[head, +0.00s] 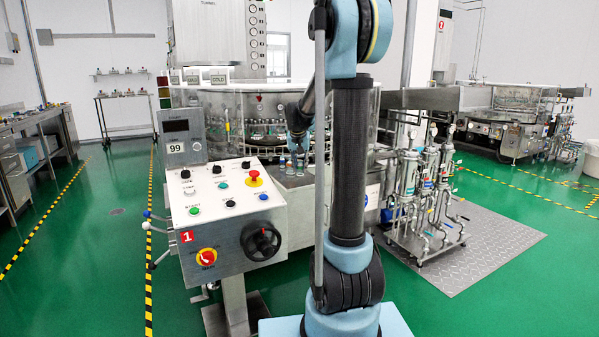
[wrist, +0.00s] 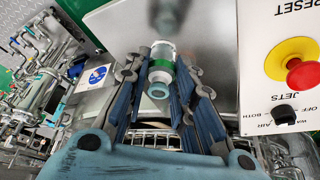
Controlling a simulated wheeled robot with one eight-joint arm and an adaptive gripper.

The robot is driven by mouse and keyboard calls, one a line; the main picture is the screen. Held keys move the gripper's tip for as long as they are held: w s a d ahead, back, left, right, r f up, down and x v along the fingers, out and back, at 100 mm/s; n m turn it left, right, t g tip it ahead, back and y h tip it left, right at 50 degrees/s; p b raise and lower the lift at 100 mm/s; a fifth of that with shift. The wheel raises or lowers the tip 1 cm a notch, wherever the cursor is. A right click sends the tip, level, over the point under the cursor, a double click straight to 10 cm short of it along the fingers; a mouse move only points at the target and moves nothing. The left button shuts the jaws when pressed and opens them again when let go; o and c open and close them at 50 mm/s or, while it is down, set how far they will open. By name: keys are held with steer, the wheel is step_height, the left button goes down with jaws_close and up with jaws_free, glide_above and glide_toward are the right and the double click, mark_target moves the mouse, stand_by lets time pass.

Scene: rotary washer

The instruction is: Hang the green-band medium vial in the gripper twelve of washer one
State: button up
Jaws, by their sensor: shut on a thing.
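My gripper (wrist: 161,68) is shut on a clear vial with a green band (wrist: 161,73) in the wrist view. The vial lies between the two blue-padded fingers, with its pale ringed end towards the camera. In the head view my gripper (head: 299,146) is small and in front of washer one (head: 232,104), the glass-walled round machine behind the panel marked 1. Small vials show just below it at the washer's front shelf, too small to tell their bands. The washer's row of grippers (head: 262,130) is seen through the glass, and number twelve cannot be made out.
The control panel (head: 228,205) with knobs and a red stop button (wrist: 303,63) stands close beside my arm. Pumps and filter pipes (head: 422,190) stand to the right. A second washer (head: 510,115) is at the back right. Green floor is free at the left.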

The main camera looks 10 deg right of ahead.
steer(key=shift+f, duration=1)
steer(key=o, duration=0.8)
steer(key=shift+f, duration=0.1)
steer(key=v, duration=1.2)
steer(key=s+d+f+n+g, duration=0.1)
steer(key=s+f, duration=0.3)
steer(key=s, duration=0.7)
steer(key=s+d+f+n, duration=0.1)
steer(key=s+f, duration=0.2)
steer(key=s, duration=0.9)
steer(key=shift+n+g+y, duration=0.5)
steer(key=shift+n+y, duration=0.1)
steer(key=shift+n, duration=0.3)
steer(key=s+f, duration=0.4)
steer(key=s, duration=0.1)
steer(key=s+f, duration=0.5)
steer(key=s, duration=0.1)
steer(key=s+f, duration=0.4)
steer(key=s, duration=0.1)
steer(key=shift+s+a+f, duration=0.15)
steer(key=shift+s+a, duration=0.25)
